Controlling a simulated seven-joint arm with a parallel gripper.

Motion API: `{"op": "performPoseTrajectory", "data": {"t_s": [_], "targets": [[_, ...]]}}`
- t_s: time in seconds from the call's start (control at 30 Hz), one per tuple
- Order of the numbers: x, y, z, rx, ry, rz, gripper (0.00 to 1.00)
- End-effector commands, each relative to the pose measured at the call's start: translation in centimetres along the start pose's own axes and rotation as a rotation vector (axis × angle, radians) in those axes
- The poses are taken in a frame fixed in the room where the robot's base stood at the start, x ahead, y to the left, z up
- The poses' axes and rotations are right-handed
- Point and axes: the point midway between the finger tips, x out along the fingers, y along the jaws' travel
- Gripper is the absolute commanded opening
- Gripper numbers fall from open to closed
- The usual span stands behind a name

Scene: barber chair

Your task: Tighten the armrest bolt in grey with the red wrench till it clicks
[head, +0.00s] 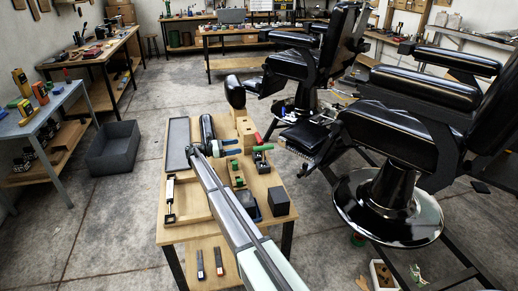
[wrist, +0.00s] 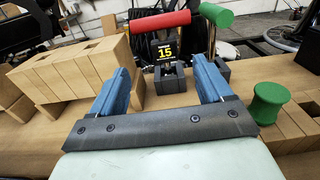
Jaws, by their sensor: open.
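The red wrench (wrist: 150,25) shows in the wrist view with a red handle and a dark display reading 15, set at a small dark holder (wrist: 172,78). In the head view its red handle (head: 258,138) is at the table's right side. My gripper (wrist: 165,78) has two blue fingers spread apart, one on each side of the holder and display in the picture, with nothing held. In the head view my gripper (head: 236,146) is over the table, just left of the red handle. The black chair armrests (head: 425,88) are to the right. I cannot make out the grey armrest bolt.
A green-handled tool (wrist: 217,14) stands right beside the red wrench. Wooden blocks (wrist: 75,72) lie left of my fingers, and a green spool-shaped piece (wrist: 268,103) is at right. The wooden table (head: 180,234) is crowded. A grey bin (head: 114,148) sits on the floor.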

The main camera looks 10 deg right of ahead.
Motion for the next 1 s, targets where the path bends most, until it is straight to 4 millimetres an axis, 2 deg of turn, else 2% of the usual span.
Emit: {"op": "performPoseTrajectory", "data": {"t_s": [0.4,0.67,1.0], "targets": [[6.6,-0.1,0.0,0.002,0.0,-0.001,0.79],[8.0,-0.2,0.0,0.002,0.0,0.0,0.79],[12.1,-0.6,0.0,0.002,0.0,-0.001,0.79]]}}
